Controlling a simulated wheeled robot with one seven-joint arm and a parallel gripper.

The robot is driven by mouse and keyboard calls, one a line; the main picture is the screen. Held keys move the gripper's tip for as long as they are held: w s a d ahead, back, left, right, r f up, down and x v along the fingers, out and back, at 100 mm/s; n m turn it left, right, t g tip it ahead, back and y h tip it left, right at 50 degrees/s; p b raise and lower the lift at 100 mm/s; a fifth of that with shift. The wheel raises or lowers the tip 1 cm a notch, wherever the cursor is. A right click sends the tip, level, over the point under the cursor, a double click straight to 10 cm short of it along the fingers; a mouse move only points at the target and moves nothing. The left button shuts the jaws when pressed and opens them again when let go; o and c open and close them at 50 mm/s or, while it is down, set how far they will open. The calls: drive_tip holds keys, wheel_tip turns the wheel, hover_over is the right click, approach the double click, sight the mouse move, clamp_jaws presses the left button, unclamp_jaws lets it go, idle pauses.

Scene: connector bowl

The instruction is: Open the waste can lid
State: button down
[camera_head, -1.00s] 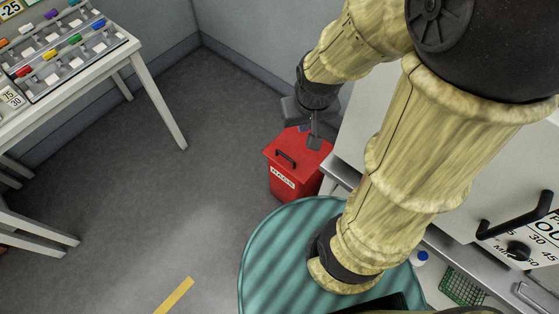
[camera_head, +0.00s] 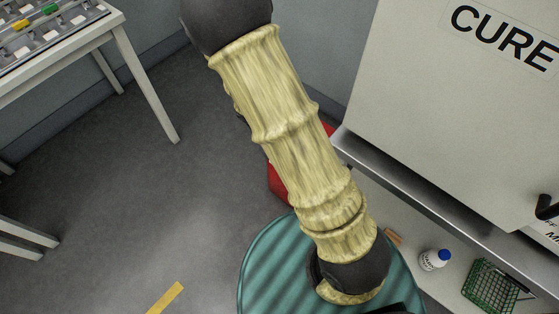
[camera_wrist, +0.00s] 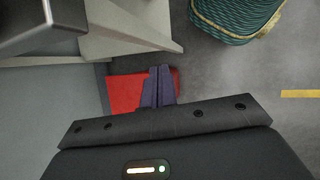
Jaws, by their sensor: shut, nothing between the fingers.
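The red waste can (camera_head: 279,184) is mostly hidden behind my arm in the head view; only slivers of red show at its left and right. In the wrist view a flat red part of the can (camera_wrist: 124,93) lies beyond and left of my fingers, with a little red to their right. Its handle and label are out of sight, and I cannot tell whether the lid is raised. My gripper (camera_wrist: 159,72) is shut and empty, its dark fingers together in front of the red surface. I cannot tell if they touch it. The gripper is hidden in the head view.
A grey cabinet marked CURE (camera_head: 440,110) stands right of the can, above a pale shelf holding a white bottle (camera_head: 434,260) and a green wire basket (camera_head: 490,286). A white table (camera_head: 125,60) stands at left. The floor between is clear.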

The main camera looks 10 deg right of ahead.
drive_tip(key=w+f+n+t+h+b, duration=0.2)
drive_tip(key=w+f+n+h+b, duration=0.15)
drive_tip(key=f+b, duration=0.45)
drive_tip(key=w+f+n+t+h+b, duration=0.15)
drive_tip(key=f+n+h+b, duration=0.3)
drive_tip(key=f, duration=0.65)
drive_tip(key=w+a+f+n+t+h+b, duration=0.3)
drive_tip(key=w+a+f+n+t+b, duration=0.4)
drive_tip(key=f+n+t+b, duration=0.2)
drive_tip(key=shift+a+t+b, duration=0.4)
drive_tip(key=shift+t+b, duration=0.15)
drive_tip(key=shift+t, duration=0.3)
drive_tip(key=shift+w, duration=0.1)
drive_tip(key=shift+w+d, duration=0.1)
